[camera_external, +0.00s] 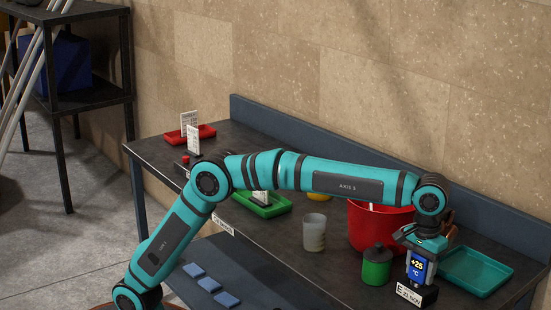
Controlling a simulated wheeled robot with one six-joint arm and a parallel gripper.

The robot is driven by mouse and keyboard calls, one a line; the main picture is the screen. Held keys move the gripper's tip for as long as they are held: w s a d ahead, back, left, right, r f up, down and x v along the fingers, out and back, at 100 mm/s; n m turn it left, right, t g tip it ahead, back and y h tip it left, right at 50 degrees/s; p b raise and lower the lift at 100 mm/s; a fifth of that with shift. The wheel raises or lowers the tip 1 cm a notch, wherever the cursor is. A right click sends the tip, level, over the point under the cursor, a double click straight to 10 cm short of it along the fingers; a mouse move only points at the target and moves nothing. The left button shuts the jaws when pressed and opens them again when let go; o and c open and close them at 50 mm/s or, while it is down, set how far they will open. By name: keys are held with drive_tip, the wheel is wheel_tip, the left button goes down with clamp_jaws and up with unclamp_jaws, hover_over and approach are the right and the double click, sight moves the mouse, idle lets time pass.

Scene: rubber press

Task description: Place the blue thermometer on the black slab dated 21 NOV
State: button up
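The blue thermometer (421,267), with a display reading +25 °C, stands upright at the right front of the bench. My gripper (423,243) points down and appears shut on its top; the fingertips are partly hidden. Directly below is a black slab (429,294) with a white label that reads E and a date in NOV; the day number is too small to read surely. The thermometer's lower end is at the slab's top; I cannot tell whether it rests there or hovers just above.
A green jar with a dark lid (377,267) stands close left of the slab, and a red bucket (365,226) behind it. A teal tray (478,270) lies to the right. A cup (314,234), a green tray (250,207) and a red tray (206,131) lie further left.

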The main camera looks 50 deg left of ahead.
drive_tip(key=o, duration=0.3)
drive_tip(key=shift+r, duration=0.15)
wheel_tip(320, 180, up, 12)
idle(0.4)
